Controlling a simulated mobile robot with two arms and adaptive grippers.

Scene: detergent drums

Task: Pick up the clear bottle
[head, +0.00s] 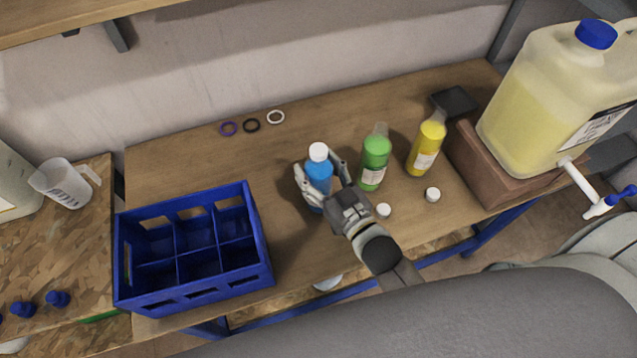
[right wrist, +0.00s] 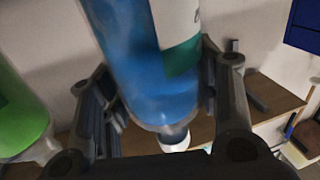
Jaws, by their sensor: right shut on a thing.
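A clear bottle with blue liquid and a white cap (head: 318,152) stands about upright over the middle of the wooden table. My right gripper (head: 320,180) is shut on it, with a finger on either side of its body. In the right wrist view the blue bottle (right wrist: 150,85), with part of a white and green label, fills the space between the fingers (right wrist: 160,100). Its lower end is hidden in the head view, so I cannot tell whether it touches the table. My left gripper is not in view.
An empty blue crate (head: 262,245) with compartments stands to the left. Close on the right are a green bottle (head: 375,158), a yellow bottle (head: 427,147) and loose white caps (head: 384,210). A large jug (head: 530,110) stands far right.

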